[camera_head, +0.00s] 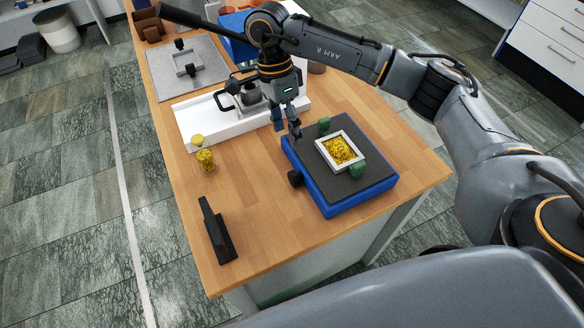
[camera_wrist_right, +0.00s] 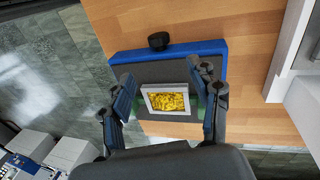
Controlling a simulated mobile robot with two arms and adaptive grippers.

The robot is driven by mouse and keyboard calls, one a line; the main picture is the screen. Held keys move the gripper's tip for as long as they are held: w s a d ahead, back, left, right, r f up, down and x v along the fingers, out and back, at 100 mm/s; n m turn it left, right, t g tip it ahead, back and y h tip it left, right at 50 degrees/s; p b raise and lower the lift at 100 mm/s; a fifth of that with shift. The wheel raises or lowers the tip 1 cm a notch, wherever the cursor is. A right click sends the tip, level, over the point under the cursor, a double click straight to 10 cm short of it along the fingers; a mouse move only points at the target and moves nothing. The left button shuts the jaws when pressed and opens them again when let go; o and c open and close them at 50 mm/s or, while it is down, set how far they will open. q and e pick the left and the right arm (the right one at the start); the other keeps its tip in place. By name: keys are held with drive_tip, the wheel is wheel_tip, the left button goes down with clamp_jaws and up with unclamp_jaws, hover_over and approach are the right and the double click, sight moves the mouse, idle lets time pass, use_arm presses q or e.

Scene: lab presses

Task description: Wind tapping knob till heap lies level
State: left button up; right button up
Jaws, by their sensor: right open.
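The tapping knob (camera_head: 294,178) is a small black knob on the side of a blue-sided base with a dark grey top (camera_head: 372,187). It also shows at the top of the right wrist view (camera_wrist_right: 158,41). A white square frame (camera_head: 324,150) on the base holds a yellow heap (camera_head: 341,150), uneven on top, with green blocks at two of its sides. My right gripper (camera_head: 287,134) is above the base's back left edge, apart from the knob. Its fingers (camera_wrist_right: 166,98) are spread and empty. My left gripper is not in view.
A yellow-filled jar (camera_head: 205,160) stands on the wooden table left of the base, and a black bracket (camera_head: 217,230) stands near the front left edge. A white tray (camera_head: 190,123) and a grey plate (camera_head: 187,71) lie behind. Bare wood (camera_head: 255,200) lies left of the knob.

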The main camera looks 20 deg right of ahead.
sight(294, 173)
drive_tip(key=p+x, duration=0.4)
drive_tip(key=x, duration=0.8)
drive_tip(key=shift+s+f, duration=0.25)
drive_tip(key=shift+f, duration=0.55)
drive_tip(key=shift+c, duration=0.2)
drive_tip(key=c, duration=1.1)
